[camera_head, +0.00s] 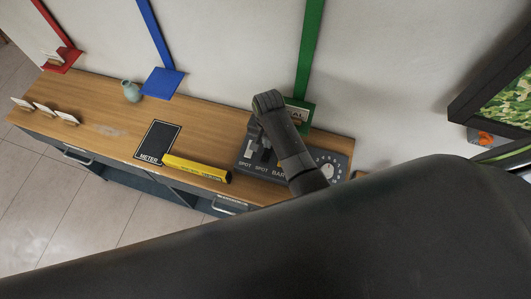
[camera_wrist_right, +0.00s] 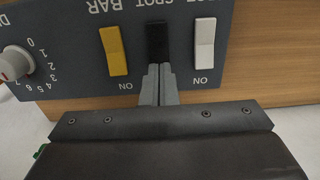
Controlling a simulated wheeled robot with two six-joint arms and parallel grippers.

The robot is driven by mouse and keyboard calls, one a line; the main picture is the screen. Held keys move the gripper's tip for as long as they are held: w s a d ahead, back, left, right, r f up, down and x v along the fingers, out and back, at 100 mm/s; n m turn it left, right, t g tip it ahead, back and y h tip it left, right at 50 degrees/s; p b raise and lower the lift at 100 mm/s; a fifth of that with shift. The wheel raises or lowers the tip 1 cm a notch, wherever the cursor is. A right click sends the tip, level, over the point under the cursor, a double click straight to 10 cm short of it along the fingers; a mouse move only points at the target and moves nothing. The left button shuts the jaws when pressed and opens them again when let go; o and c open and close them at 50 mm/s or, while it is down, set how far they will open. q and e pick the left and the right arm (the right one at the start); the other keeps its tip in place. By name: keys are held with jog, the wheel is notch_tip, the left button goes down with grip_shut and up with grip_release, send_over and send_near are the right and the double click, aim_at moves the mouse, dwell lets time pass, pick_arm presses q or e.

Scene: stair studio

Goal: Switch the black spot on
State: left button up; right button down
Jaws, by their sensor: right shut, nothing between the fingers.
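The black spot switch (camera_wrist_right: 157,42) is a black rocker in the middle of a dark grey panel (camera_wrist_right: 70,70), under an upside-down SPOT label in the right wrist view. A yellow switch (camera_wrist_right: 114,50) stands to its left and a white switch (camera_wrist_right: 204,45) to its right, each with ON below it. My right gripper (camera_wrist_right: 158,70) is shut and empty. Its fingertips are at the black switch's lower end and hide its ON label. Contact is hard to tell. In the head view, my right gripper (camera_head: 259,140) is over the panel (camera_head: 243,164). My left gripper is not in view.
The panel has a numbered dial with a knob (camera_wrist_right: 14,64). In the head view, a yellow bar (camera_head: 197,168), a black METER mat (camera_head: 158,140) and a vase (camera_head: 131,91) are on the wooden counter (camera_head: 205,118). The wall rises behind it.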

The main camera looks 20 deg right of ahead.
jog(key=shift+s+f, duration=0.1)
jog(key=shift+f, duration=0.05)
notch_tip(320, 180, up, 2)
jog(key=shift+r+p, duration=0.1)
jog(key=shift+p, duration=0.75)
jog(key=shift+r, duration=2.45)
